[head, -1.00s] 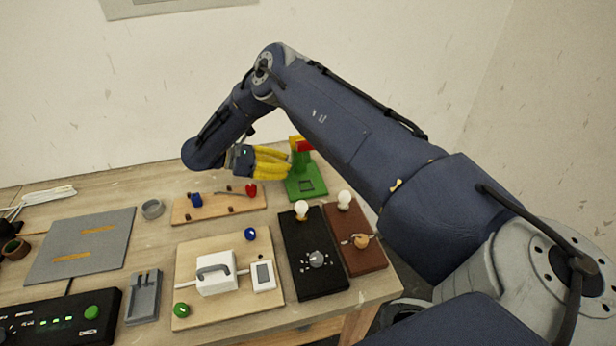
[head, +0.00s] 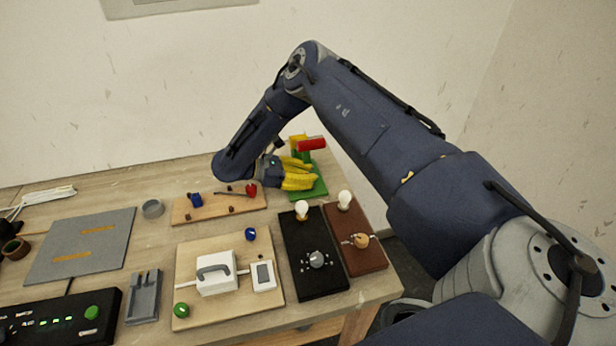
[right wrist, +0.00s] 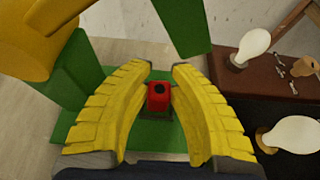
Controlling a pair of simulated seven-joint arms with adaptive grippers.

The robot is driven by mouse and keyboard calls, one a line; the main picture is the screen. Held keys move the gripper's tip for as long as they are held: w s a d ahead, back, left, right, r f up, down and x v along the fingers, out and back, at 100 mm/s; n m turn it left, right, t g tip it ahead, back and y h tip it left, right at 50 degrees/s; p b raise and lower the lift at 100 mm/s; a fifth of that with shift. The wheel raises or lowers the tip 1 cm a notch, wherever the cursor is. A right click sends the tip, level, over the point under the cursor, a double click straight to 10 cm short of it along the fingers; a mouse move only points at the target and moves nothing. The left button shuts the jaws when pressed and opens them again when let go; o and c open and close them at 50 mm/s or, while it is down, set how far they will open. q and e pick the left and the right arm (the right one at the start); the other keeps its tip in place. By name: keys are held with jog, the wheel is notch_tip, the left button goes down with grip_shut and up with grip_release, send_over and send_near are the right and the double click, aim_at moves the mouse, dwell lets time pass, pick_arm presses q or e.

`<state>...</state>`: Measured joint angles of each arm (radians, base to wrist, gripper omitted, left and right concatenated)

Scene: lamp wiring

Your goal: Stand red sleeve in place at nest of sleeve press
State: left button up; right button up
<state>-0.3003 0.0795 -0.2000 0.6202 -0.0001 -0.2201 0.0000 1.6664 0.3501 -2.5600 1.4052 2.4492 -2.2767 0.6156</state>
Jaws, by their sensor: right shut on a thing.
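The red sleeve (right wrist: 158,97), a small block with a dark hole in its top, is between the yellow fingers of my right gripper (right wrist: 163,85) in the right wrist view. My right gripper (head: 305,176) is shut on it, low over the green base of the sleeve press (head: 319,187). In the head view the fingers hide the sleeve and the nest. The press has a yellow part (right wrist: 30,35) and a red grip (head: 311,143) at its top. I cannot tell whether the sleeve touches the nest. My left gripper is not in view.
Two boards with bulbs, black (head: 309,275) and brown (head: 362,259), stand in front of the press. A wooden strip (head: 187,211) with blue and red parts lies left of it. A board with a white box (head: 217,284) is nearer. Bare table shows between them.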

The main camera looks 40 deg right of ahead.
jog(key=shift+f, duration=0.2)
jog(key=o, duration=0.9)
jog(key=v, duration=1.2)
jog(key=shift+r, duration=0.1)
